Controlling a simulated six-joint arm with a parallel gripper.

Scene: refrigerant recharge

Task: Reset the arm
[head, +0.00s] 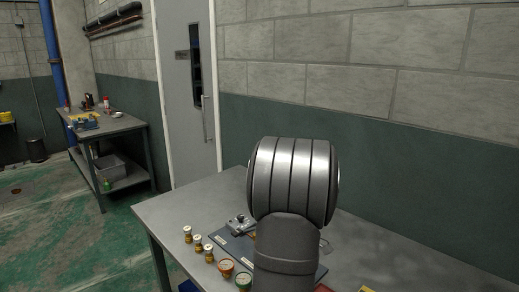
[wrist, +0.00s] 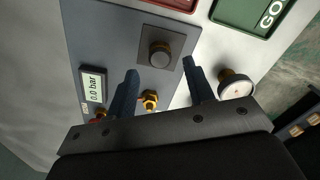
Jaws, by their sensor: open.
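My arm fills the middle of the head view, and its joint hides part of the grey table (head: 190,205) behind it. My gripper (wrist: 158,76) shows in the wrist view with its two dark fingers apart and nothing between the tips. Beyond the fingertips is a blue-grey panel (wrist: 112,50) with a round knob (wrist: 159,53) on a square plate. A brass fitting (wrist: 150,99) shows between the fingers. A display (wrist: 94,84) reading 0.0 bar is to the left. The gripper does not show in the head view.
A round gauge (wrist: 235,84) is right of the fingers, and a green GO sign (wrist: 250,14) is above it. A second bench (head: 112,124) and a door (head: 186,90) are behind.

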